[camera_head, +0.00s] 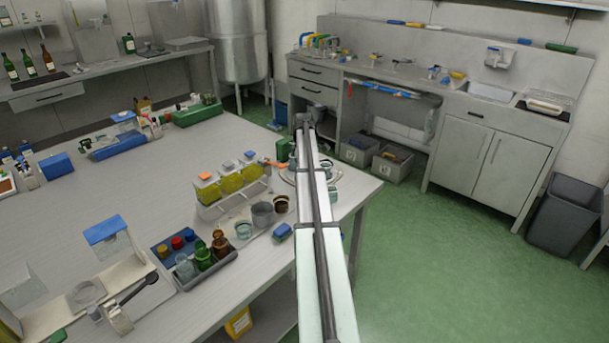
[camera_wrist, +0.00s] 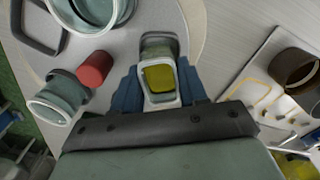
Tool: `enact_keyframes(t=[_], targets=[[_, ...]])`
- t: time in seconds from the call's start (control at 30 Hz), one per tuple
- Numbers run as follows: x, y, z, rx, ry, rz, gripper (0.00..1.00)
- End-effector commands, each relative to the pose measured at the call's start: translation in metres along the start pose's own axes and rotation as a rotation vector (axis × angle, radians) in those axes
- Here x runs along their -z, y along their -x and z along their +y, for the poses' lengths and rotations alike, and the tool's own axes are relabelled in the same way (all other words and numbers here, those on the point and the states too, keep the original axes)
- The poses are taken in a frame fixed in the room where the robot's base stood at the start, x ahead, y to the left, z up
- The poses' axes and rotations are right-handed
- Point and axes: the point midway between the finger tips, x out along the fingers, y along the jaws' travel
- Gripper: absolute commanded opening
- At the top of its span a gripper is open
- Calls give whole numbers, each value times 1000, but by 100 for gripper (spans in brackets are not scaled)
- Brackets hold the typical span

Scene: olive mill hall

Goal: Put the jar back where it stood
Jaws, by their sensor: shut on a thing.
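My gripper (camera_wrist: 158,88) is shut on a small squarish glass jar (camera_wrist: 160,98), seen from above in the wrist view with a yellow inside. Its blue fingers press on the jar's left and right sides. The jar is over a round pale tray (camera_wrist: 204,18); I cannot tell whether it touches it. A grey-green cup-like piece (camera_wrist: 158,41) shows right beyond the jar. In the head view my arm covers much of the round tray (camera_head: 289,180), and the held jar cannot be made out there.
Beside the jar are a red cylinder (camera_wrist: 95,68) and grey-green cups (camera_wrist: 62,100). A brown cup (camera_wrist: 294,70) stands to the right. A rack of yellow-filled jars (camera_head: 230,184) and a grey crate of bottles (camera_head: 196,262) stand left of my arm.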

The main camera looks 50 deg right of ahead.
Motion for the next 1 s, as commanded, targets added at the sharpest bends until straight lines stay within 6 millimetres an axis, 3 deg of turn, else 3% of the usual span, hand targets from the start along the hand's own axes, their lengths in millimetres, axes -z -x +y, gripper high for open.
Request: enact_keyframes(t=[0.37,1.0], targets=[[0,7,0,-1,0,0,23],[0,48,0,0,0,0,23]])
